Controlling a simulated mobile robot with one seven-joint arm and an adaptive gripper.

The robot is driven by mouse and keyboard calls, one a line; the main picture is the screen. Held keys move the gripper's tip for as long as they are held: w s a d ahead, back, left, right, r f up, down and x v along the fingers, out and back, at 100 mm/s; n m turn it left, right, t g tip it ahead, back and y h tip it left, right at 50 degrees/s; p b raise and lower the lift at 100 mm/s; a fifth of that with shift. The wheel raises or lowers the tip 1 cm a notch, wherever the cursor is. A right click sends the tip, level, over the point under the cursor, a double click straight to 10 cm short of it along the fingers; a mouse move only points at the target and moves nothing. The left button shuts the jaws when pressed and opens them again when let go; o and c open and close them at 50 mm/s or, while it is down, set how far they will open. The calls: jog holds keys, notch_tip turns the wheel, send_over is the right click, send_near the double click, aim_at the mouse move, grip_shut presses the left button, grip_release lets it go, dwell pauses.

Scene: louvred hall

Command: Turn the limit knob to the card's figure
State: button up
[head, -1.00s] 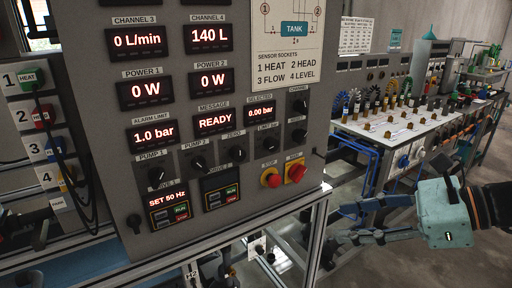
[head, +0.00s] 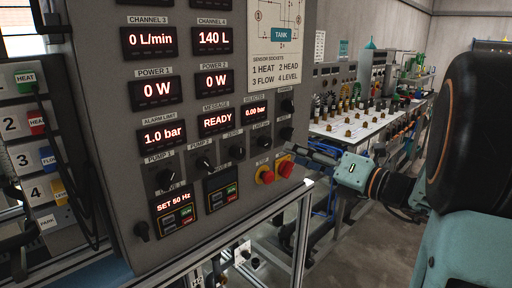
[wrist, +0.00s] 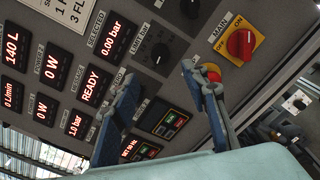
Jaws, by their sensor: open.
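The limit knob (head: 264,142) is a small black knob under a "LIMIT BAR" label on the grey panel (head: 215,105). It also shows in the wrist view (wrist: 159,54), just beyond my fingertips. The alarm limit display (head: 162,136) reads 1.0 bar. My gripper (head: 312,153) is beside the panel's lower right, close to the red main switch (head: 285,168). In the wrist view my gripper (wrist: 160,80) has its fingers apart with nothing between them, and the knob looks untouched. I cannot make out a card with a figure.
The red stop button (head: 266,177) sits left of the main switch; one finger overlaps it in the wrist view. Other black knobs (head: 237,152) flank the limit knob. A bench with brass fittings (head: 350,127) stands behind. Floor at the lower right is clear.

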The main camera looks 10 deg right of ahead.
aim_at(269, 143)
jog(key=b+x, duration=0.1)
jog(key=x, duration=0.8)
jog(key=shift+w+d, duration=0.1)
jog(key=shift+w, duration=0.05)
jog(key=shift+w+a, duration=0.3)
jog(key=shift+w, duration=0.15)
jog(key=shift+c, duration=0.2)
grip_shut()
jog(key=shift+r, duration=0.1)
